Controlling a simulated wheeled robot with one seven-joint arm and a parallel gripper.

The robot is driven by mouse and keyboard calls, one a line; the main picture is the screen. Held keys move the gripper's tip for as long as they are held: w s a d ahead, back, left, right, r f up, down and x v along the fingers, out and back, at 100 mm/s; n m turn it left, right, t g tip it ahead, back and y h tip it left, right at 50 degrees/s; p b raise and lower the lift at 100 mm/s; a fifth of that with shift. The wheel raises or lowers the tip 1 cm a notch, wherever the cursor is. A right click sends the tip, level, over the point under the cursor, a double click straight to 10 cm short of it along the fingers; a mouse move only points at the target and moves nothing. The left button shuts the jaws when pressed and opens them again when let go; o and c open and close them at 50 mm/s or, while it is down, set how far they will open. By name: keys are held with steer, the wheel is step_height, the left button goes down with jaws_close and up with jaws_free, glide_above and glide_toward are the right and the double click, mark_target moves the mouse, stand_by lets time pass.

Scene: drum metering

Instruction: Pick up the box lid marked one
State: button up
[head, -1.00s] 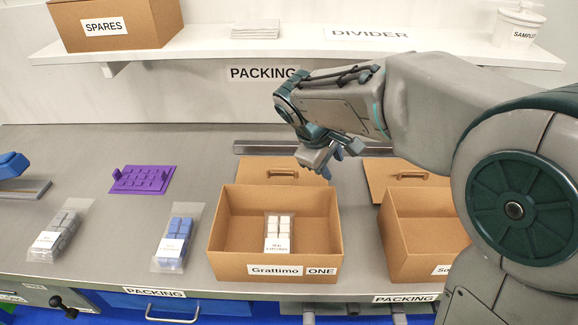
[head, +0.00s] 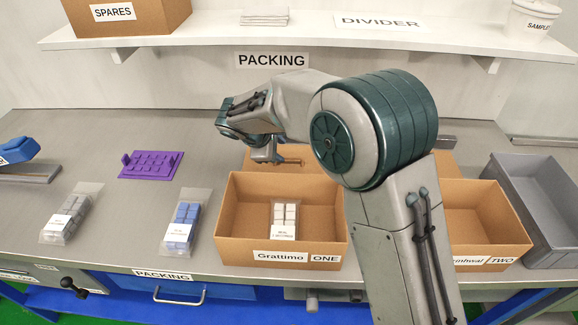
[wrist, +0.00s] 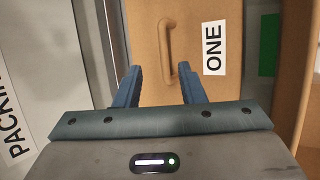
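The box lid marked ONE (wrist: 200,95) is a flat brown panel with a raised handle (wrist: 167,50) and a white label (wrist: 214,48). In the head view the lid (head: 322,158) lies behind the open box ONE (head: 236,225), partly hidden by my arm. My gripper (wrist: 158,67) is open and empty. In the wrist view its two blue fingers point at the lid, with the handle in line with the gap, a little beyond the tips. In the head view my gripper (head: 266,160) is over the lid's left part, by the handle. Whether it touches is unclear.
Box ONE holds a bag of white blocks (head: 284,218). Box TWO (head: 490,215) stands right, partly behind my arm, beside a grey bin (head: 540,205). Bags of blue (head: 186,222) and grey blocks (head: 73,212) and a purple tray (head: 151,164) lie left. A shelf (head: 200,38) runs above.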

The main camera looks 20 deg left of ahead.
mark_target(287, 157)
steer(key=shift+s+p+x, duration=0.2)
steer(key=shift+p+x, duration=0.3)
steer(key=shift+x, duration=2.2)
steer(key=shift+d+f, duration=0.1)
steer(key=shift+f, duration=0.05)
jaws_close()
